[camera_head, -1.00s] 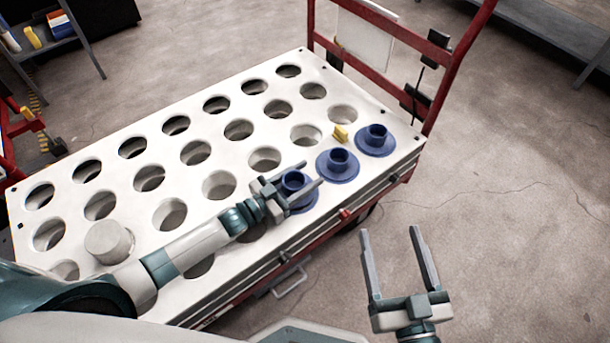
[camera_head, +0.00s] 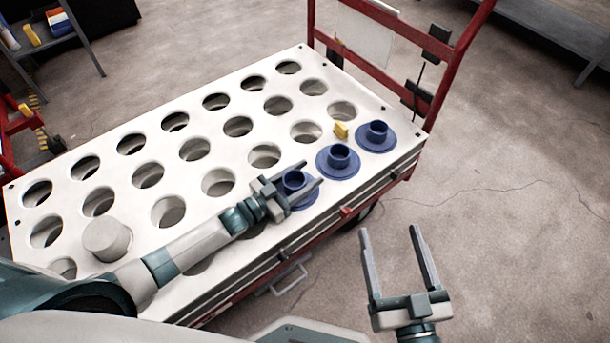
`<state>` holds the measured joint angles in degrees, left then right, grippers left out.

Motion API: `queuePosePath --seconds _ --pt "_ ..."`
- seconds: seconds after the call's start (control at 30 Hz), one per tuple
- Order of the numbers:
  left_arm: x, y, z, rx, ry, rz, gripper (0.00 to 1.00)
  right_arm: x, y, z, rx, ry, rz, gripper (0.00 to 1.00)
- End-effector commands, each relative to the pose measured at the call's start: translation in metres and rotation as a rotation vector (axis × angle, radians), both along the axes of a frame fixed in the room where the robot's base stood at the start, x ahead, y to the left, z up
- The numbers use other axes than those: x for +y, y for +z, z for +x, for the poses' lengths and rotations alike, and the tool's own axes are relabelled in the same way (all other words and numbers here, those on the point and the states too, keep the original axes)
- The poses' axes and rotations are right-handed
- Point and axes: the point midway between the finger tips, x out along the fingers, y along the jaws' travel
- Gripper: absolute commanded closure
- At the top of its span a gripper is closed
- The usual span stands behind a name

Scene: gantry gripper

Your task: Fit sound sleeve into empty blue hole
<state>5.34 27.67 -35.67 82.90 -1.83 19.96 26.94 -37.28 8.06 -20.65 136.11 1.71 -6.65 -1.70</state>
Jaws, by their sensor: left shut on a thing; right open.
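Three blue flanged sleeves sit in a row along the right end of the white tray top (camera_head: 228,156). The far blue sleeve (camera_head: 376,134) and the middle blue sleeve (camera_head: 338,160) stand free, flange down on the top. My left gripper (camera_head: 309,186) is shut on the near blue sleeve (camera_head: 294,181), its fingers on either side of the collar. The gripper hides part of that sleeve's flange, and I cannot tell how it is seated. My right gripper (camera_head: 392,245) is open and empty over the floor, right of the cart.
A pale round plug (camera_head: 107,238) stands at the tray's left end. A small yellow piece (camera_head: 341,130) stands near the far sleeves. Several round holes are empty. The red cart handle (camera_head: 452,70) rises at the back right. The floor at right is clear.

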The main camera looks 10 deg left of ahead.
Motion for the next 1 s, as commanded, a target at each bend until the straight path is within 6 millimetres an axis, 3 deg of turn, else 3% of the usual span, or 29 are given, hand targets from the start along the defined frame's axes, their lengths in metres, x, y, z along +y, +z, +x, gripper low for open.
queuePosePath --seconds 0.3,0.33,0.4,1.0 --pt "-0.0006 -0.0065 -0.0021 0.007 0.000 0.001 0.79 0.0000 -0.0018 0.0001 0.000 0.000 0.000 0.29" --pt "-0.0006 -0.0067 -0.0022 0.008 0.000 0.001 0.46 0.0000 -0.0019 0.0001 0.000 0.000 0.000 0.29" --pt "-0.0007 -0.0073 -0.0024 0.009 0.000 0.001 0.30 0.0000 -0.0020 0.0000 0.000 0.000 0.000 0.29" --pt "0.0018 -0.0105 -0.0072 0.015 -0.002 0.004 0.29 0.0000 0.0006 0.0000 0.000 0.000 0.000 0.29"
